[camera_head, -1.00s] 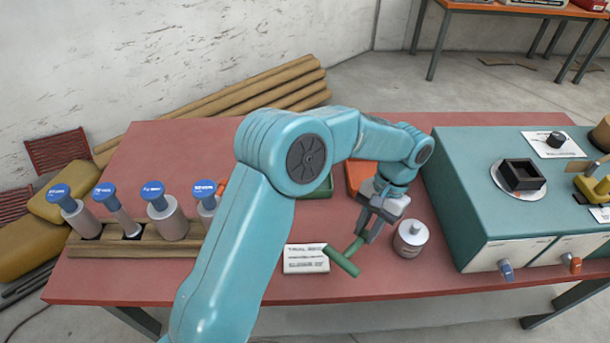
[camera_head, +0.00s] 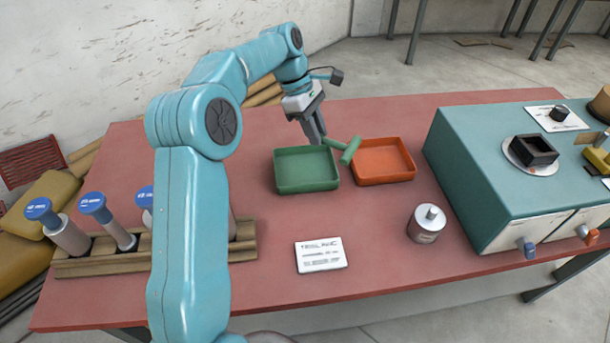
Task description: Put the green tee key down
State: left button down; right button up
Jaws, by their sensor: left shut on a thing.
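The green tee key (camera_head: 350,150) is a short green bar with a thin stem, seen over the gap between the green tray and the orange tray. My left gripper (camera_head: 319,138) is shut on the stem of the tee key, at the back right corner of the green tray (camera_head: 306,187). The key's bar is near the left edge of the orange tray (camera_head: 385,179). I cannot tell whether the key touches either tray. Both trays look empty. My right gripper is not in view.
A white printed card (camera_head: 321,255) lies in front of the trays. A grey metal canister (camera_head: 427,223) stands to the right. A teal machine (camera_head: 510,180) fills the table's right side. A wooden rack (camera_head: 100,262) with blue-topped tools is at left, partly hidden by my arm.

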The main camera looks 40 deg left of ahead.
pick_arm(q)
jog(key=s+a+r+n+t, duration=0.2)
jog(key=a+r+n, duration=0.1)
jog(key=a+n, duration=0.15)
jog(key=n+y+b, duration=0.2)
jog(key=n+b, duration=0.1)
send_over(293, 173)
jog(key=s, duration=0.1)
notch_tip(293, 173, down, 12)
jog(key=f, duration=0.7)
jog(key=shift+a+b, duration=0.3)
jog(key=shift+a, duration=0.05)
jog(key=shift+s+f, duration=0.1)
jog(key=shift+f, duration=0.05)
jog(key=c, duration=1)
grip_release()
jog(key=v, duration=1.2)
jog(key=shift+s+a+p, duration=0.15)
jog(key=shift+a+p, duration=0.05)
jog(key=shift+p, duration=0.2)
